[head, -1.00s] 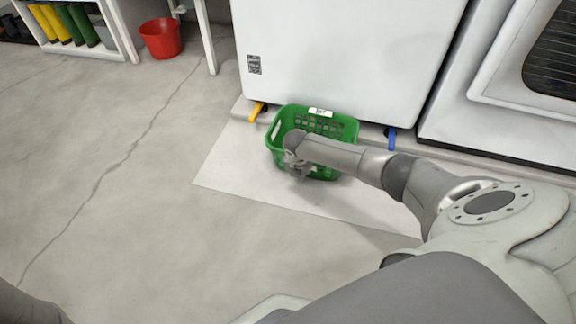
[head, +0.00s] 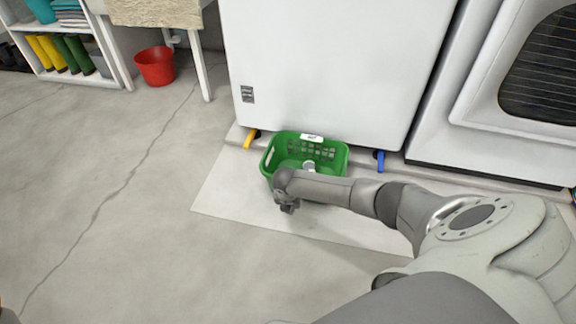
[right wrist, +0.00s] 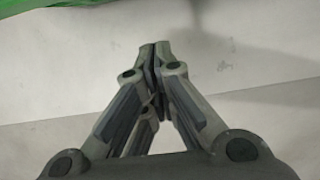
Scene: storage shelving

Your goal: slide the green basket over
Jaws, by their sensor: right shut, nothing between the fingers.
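The green basket (head: 333,158) stands upright on a pale mat (head: 225,195), close to the front of a white appliance. It has slotted walls and a white label on its far rim. A small pale object (head: 309,165) shows inside it, partly hidden by my arm. My right gripper (head: 288,207) is at the basket's near side, pointing down, and hides part of its near wall. In the right wrist view the right gripper (right wrist: 154,48) is shut and empty above the mat, with a green edge of the basket (right wrist: 50,5) at the top left. My left gripper is out of view.
The white appliance (head: 330,70) stands behind the basket, with a yellow tab (head: 249,139) and a blue tab (head: 380,161) at its base. A second white appliance (head: 500,110) is at the right. A red bucket (head: 155,66) stands far left. The floor to the left is clear.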

